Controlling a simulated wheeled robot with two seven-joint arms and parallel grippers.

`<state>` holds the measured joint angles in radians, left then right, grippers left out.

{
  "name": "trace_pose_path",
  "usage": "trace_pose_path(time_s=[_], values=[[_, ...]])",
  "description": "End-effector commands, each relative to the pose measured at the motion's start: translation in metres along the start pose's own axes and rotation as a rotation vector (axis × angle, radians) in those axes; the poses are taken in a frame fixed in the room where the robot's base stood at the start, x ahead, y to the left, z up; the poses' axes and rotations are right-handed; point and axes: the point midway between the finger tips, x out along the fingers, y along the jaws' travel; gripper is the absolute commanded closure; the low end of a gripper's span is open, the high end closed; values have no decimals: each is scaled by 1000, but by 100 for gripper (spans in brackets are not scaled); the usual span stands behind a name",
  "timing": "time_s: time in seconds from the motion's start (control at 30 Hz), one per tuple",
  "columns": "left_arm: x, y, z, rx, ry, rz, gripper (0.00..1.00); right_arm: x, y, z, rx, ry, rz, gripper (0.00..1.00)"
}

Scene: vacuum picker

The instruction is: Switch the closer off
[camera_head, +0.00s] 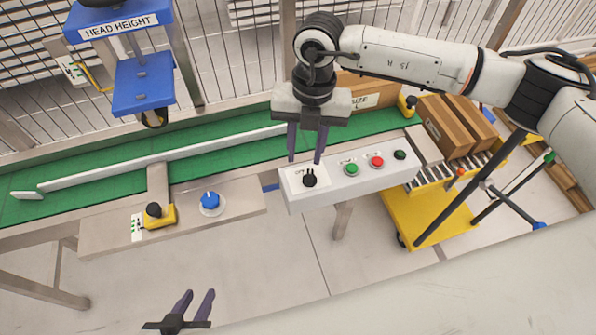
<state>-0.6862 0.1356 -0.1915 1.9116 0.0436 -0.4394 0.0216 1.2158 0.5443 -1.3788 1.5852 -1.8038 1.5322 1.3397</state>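A grey-white control box (375,181) stands in front of the conveyor. On its top are a black rotary switch (309,180) on a white label plate, a green button (352,169), a red button (377,161) and a black button (400,155). My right gripper (305,162) points down just above and behind the black switch, fingers apart with nothing between them; contact with the switch cannot be told. My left gripper (199,292) is at the bottom left, fingers apart and empty, away from the box. The labels are too small to read fully.
A green conveyor (100,171) with a white guide rail runs behind. A blue knob (210,200) and a yellow-based black knob (155,213) sit on the left panel. A blue machine marked HEAD HEIGHT (143,83) stands above the belt. Cardboard boxes (447,128) lie at right.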

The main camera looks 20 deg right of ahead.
Motion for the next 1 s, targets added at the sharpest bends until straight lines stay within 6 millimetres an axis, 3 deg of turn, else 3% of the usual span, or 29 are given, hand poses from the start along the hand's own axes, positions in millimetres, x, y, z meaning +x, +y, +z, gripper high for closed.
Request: trace_pose_path(time_s=[0.03,0.17,0.7,1.0], values=[[1,0,1,0,0,0,69,-5,-9,11,18,-35,-34,69],[0,0,0,0,1,0,69,-3,-18,19,35,-61,-66,69],[-3,0,-4,-1,4,0,69,83,-21,22,30,-56,-61,69],[-3,0,-3,-1,2,-1,69,94,-21,23,28,-58,-59,69]])
